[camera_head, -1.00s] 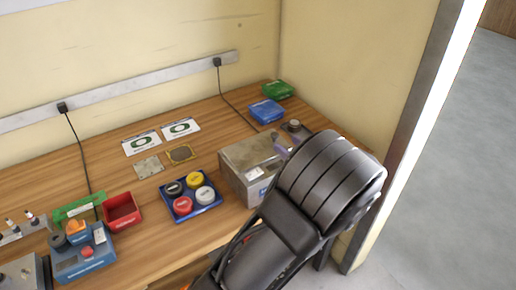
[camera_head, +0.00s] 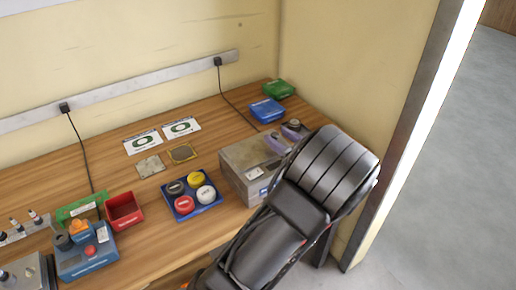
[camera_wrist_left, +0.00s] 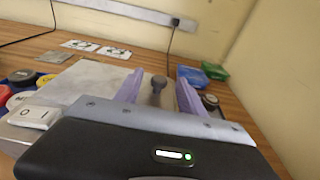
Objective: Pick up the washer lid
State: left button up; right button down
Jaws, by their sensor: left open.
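The washer is a grey metal box (camera_head: 236,178) at the right end of the bench. Its flat grey lid (camera_head: 240,152) is on top, and the lid also shows in the left wrist view (camera_wrist_left: 92,78). A dark knob (camera_wrist_left: 158,83) stands upright on the lid in the wrist view. My left gripper (camera_head: 283,138) is open over the box's right part, its two purple fingers apart. In the wrist view the knob appears between the fingers, with a gap on both sides; whether it is at their depth is unclear. The knob is hidden in the head view. My right gripper is out of view.
A blue tray (camera_head: 211,206) with several coloured caps stands left of the washer. A blue box (camera_head: 266,110) and a green box (camera_head: 279,89) are behind it. A small dark round part (camera_head: 295,123) lies close behind my fingers. The wall is near on the right.

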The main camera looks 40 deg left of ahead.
pick_arm(q)
jog(key=shift+c, duration=0.2)
grip_shut()
dwell(0.5)
